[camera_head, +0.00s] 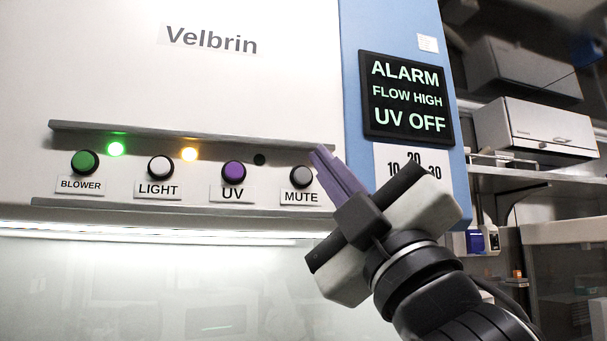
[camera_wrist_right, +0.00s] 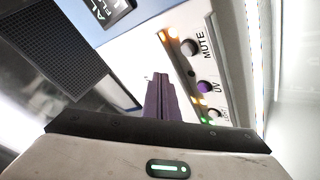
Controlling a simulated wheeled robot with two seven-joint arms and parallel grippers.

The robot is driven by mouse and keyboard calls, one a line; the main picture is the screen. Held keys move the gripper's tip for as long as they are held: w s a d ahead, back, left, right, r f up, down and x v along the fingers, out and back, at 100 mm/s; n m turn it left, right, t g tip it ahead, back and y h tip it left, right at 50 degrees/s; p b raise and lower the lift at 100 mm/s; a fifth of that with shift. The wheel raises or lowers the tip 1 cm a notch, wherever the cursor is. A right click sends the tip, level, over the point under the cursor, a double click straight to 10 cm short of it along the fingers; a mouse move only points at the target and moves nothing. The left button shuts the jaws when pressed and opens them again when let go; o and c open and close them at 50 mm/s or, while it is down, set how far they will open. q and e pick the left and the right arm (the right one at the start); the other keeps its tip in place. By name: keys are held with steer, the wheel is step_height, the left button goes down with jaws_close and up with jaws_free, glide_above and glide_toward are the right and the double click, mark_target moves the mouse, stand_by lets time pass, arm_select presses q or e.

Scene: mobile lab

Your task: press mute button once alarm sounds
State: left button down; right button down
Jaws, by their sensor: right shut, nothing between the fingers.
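The grey mute button (camera_head: 301,176) sits at the right end of the panel row, above its MUTE label. It also shows in the right wrist view (camera_wrist_right: 188,47). The display (camera_head: 407,98) reads ALARM, FLOW HIGH, UV OFF. My right gripper (camera_head: 322,152) is shut and empty, its purple fingers pointing at the panel just right of the mute button. In the wrist view its fingers (camera_wrist_right: 161,100) appear apart from the button; exact depth is hard to tell. An orange lamp (camera_wrist_right: 173,33) glows beside the mute button there. My left gripper is not in view.
The green blower button (camera_head: 85,162), white light button (camera_head: 160,167) and purple UV button (camera_head: 233,174) are to the left. A green lamp (camera_head: 115,149) and an amber lamp (camera_head: 189,154) are lit; the lamp (camera_head: 260,159) by UV is dark. Narrow ledges run above and below.

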steer(key=shift+w+a+p, duration=0.15)
steer(key=shift+w+a, duration=0.1)
steer(key=shift+w, duration=0.55)
steer(key=shift+w+a+p, duration=0.15)
steer(key=shift+w+a, duration=0.15)
steer(key=shift+w, duration=0.55)
steer(key=shift+w+a+p, duration=0.15)
steer(key=shift+w+a, duration=0.1)
steer(key=shift+w, duration=0.55)
steer(key=shift+w+a, duration=0.15)
steer(key=shift+w, duration=0.2)
steer(key=shift+w+a+p, duration=0.15)
steer(key=shift+w+p, duration=0.25)
steer(key=shift+w, duration=0.15)
stand_by(0.7)
stand_by(0.4)
steer(key=shift+s+d, duration=0.3)
steer(key=shift+s, duration=0.6)
steer(key=shift+s+d+b, duration=0.1)
steer(key=shift+s+d, duration=0.15)
steer(key=shift+s, duration=0.55)
steer(key=shift+s+d+b, duration=0.1)
steer(key=shift+s+d, duration=0.15)
steer(key=shift+s, duration=0.5)
steer(key=shift+s+d+b, duration=0.1)
steer(key=shift+s+d, duration=0.15)
steer(key=shift+s, duration=0.55)
